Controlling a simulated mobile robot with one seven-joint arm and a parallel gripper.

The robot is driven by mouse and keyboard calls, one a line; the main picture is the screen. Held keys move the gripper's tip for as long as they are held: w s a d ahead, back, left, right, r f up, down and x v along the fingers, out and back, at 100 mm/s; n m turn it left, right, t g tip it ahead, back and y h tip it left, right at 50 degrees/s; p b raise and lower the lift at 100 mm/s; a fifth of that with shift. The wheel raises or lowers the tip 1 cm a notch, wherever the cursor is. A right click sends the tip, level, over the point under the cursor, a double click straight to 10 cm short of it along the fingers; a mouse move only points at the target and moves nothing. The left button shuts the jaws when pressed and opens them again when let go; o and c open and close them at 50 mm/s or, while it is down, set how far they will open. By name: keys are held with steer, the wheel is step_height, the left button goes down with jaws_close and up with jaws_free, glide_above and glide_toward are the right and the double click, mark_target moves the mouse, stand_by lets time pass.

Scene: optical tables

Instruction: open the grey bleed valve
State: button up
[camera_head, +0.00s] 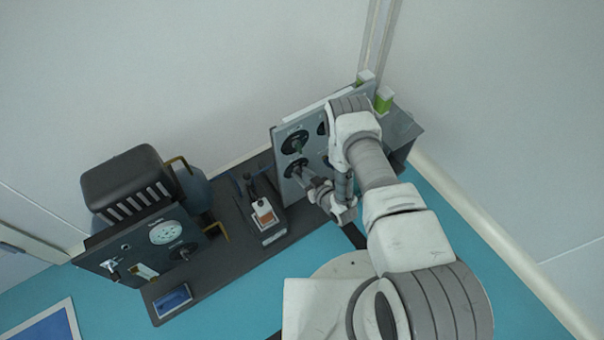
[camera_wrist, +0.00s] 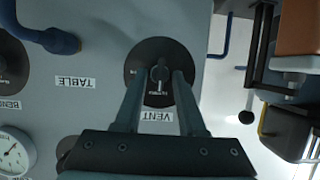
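A grey panel (camera_wrist: 100,120) fills most of the wrist view, seen upside down. A round black dial (camera_wrist: 160,52) with a small grey lever-like knob (camera_wrist: 160,74) sits beside a label reading VENT; I see no label reading bleed. My gripper (camera_wrist: 158,76) is open, with one finger on each side of the knob and gaps visible between fingers and knob. I cannot tell whether the fingertips reach past its front. In the head view my gripper (camera_head: 304,175) is at the lower left dial (camera_head: 293,166) of the upright panel (camera_head: 286,190).
A blue handle (camera_wrist: 55,40) near a TABLE label, another dial (camera_wrist: 8,68) and a pressure gauge (camera_wrist: 14,152) share the panel. A dark bench unit (camera_head: 130,258) and a stand with an orange-topped block (camera_head: 264,213) are to the left in the head view.

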jaws_close()
stand_by(0.3)
steer(key=shift+w+d+f+m+g+y, duration=0.1)
steer(key=shift+d+f+m+g+y, duration=0.1)
steer(key=shift+m+y, duration=1.55)
steer(key=shift+w+d+f+m+g+y, duration=0.15)
steer(key=shift+m+y, duration=0.55)
steer(key=shift+m, duration=1.95)
steer(key=shift+w+d+f+m+g+y, duration=0.2)
steer(key=shift+m+y, duration=1.05)
steer(key=shift+m, duration=0.95)
steer(key=shift+a+r, duration=0.1)
steer(key=shift+o, duration=0.4)
jaws_free()
steer(key=shift+s, duration=0.1)
